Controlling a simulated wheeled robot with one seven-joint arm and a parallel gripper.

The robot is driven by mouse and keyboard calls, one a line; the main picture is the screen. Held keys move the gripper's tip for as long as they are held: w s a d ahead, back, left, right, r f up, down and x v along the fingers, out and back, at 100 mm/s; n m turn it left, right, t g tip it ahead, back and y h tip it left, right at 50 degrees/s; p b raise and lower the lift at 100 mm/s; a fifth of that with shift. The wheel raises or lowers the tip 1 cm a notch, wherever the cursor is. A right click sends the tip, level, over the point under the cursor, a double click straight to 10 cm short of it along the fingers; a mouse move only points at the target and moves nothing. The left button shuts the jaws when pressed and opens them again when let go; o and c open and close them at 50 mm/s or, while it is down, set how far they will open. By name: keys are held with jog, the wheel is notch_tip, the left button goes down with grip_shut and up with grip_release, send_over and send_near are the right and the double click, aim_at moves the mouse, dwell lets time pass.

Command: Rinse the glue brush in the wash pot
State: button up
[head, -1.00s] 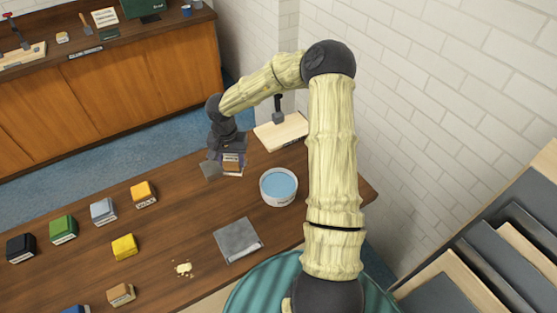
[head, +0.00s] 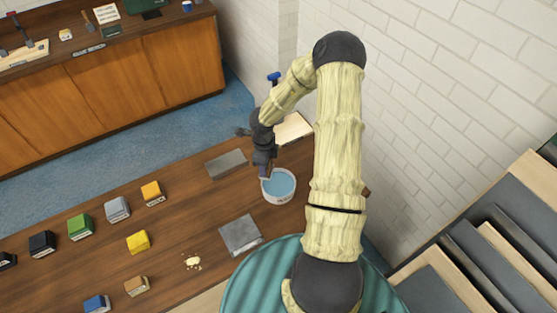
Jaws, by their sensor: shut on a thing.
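The wash pot (head: 291,192) is a white round tub of blue water, standing on the brown workbench near its far right part. My gripper (head: 263,168) is dark and points down at the pot's far left rim. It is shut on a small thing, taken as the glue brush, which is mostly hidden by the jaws. Only a small bluish-purple piece shows at the fingertips. I cannot tell whether the bristles touch the water.
A grey slab (head: 226,164) lies left of the gripper and a grey square plate (head: 240,236) lies nearer. Several coloured blocks, including a yellow one (head: 138,242), and pale crumbs (head: 192,262) are further left. A pale board (head: 293,128) lies behind the pot.

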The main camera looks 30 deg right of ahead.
jog(key=s+d+m+p, duration=0.1)
jog(key=m, duration=0.1)
jog(key=s+d+m+p, duration=0.1)
jog(key=m, duration=0.2)
jog(key=s+d+m+p, duration=0.1)
jog(key=m, duration=0.2)
jog(key=shift+s+d+r, duration=0.1)
jog(key=shift+s+r, duration=0.1)
jog(key=shift+r, duration=0.15)
jog(key=shift+f, duration=0.1)
notch_tip(320, 180, down, 6)
jog(key=b, duration=0.6)
jog(key=shift+f+b, duration=0.4)
jog(key=shift+b, duration=0.1)
dwell(0.9)
jog(key=shift+s+f, duration=0.1)
jog(key=shift+f, duration=0.05)
dwell(2.0)
jog(key=shift+p, duration=0.3)
